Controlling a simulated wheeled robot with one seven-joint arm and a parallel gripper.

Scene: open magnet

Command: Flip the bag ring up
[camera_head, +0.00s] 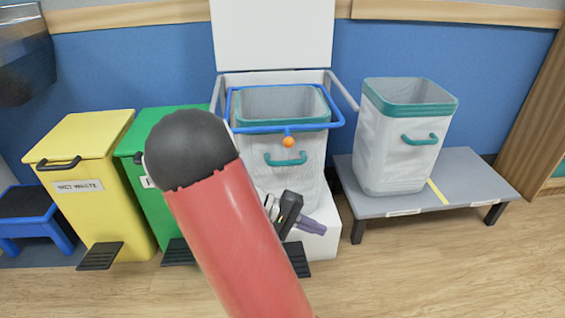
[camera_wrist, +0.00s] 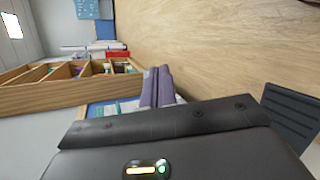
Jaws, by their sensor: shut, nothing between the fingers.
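The blue bag ring (camera_head: 338,110) lies about level around the top of a white bag with a teal rim, in a white bin stand (camera_head: 213,98) whose lid is raised behind it. An orange ball (camera_head: 288,142) sits at the ring's front middle. The bag (camera_head: 297,179) has a teal handle on its front. My gripper (camera_head: 328,229) is below the ring and in front of the stand's lower part, apart from the ring. Its purple fingers are together and empty. The wrist view shows the same fingers (camera_wrist: 157,87), with no ring in sight.
Green (camera_head: 180,120) and yellow (camera_head: 84,137) pedal bins stand left. A second white bag (camera_head: 398,150) stands on a low grey bench (camera_head: 466,180) at right. My red arm hides part of the green bin. The wrist view shows wooden shelves (camera_wrist: 60,92). Floor at front right is clear.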

